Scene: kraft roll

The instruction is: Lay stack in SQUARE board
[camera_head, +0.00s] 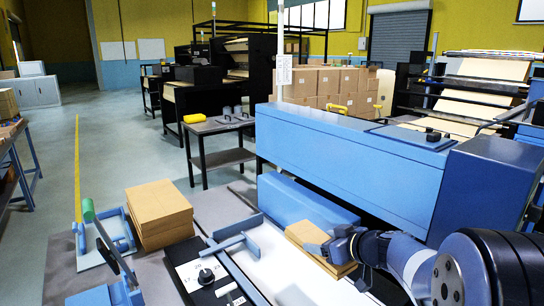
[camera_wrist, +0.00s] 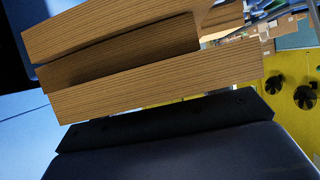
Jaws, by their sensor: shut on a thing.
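My gripper (camera_head: 332,248) is shut on a brown kraft stack (camera_head: 306,236) in the head view, at the right of the worktable, beside the blue machine. In the wrist view the stack (camera_wrist: 150,70) fills the upper middle as several tilted, striped layers, with a dark gripper pad along its lower side. The other jaw is not clear to see. A black board (camera_head: 200,272) with a white numbered sheet and a round knob lies at the bottom middle, left of my gripper. A grey-blue T-shaped bar (camera_head: 230,243) lies by it. I cannot read which board is marked SQUARE.
A taller kraft stack (camera_head: 158,212) stands on the table at the left. Beside it is a blue frame with a green-handled lever (camera_head: 105,240). The long blue machine (camera_head: 350,150) rises behind my gripper. A pale strip of table is bare left of my gripper.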

